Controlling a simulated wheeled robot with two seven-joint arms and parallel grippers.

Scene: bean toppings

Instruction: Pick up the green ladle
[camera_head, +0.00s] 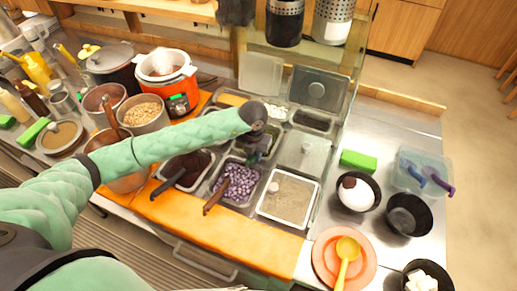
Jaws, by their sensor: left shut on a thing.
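My left arm reaches in from the left, and its dark gripper (258,146) is over the topping containers, just behind the purple beans. It is shut on the green ladle (253,157), which is mostly hidden by the gripper and wrist. The ladle is at the container behind the purple bean container (253,181); I cannot tell whether its bowl is still inside or clear of it. My right gripper is not in view.
A brown-handled ladle (215,197) stands in the purple beans, and a dark-handled one (167,184) in dark beans. Pots and an orange cooker (180,84) crowd the left. Bowls, a green sponge (359,161) and a plate with a yellow spoon (346,262) lie right.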

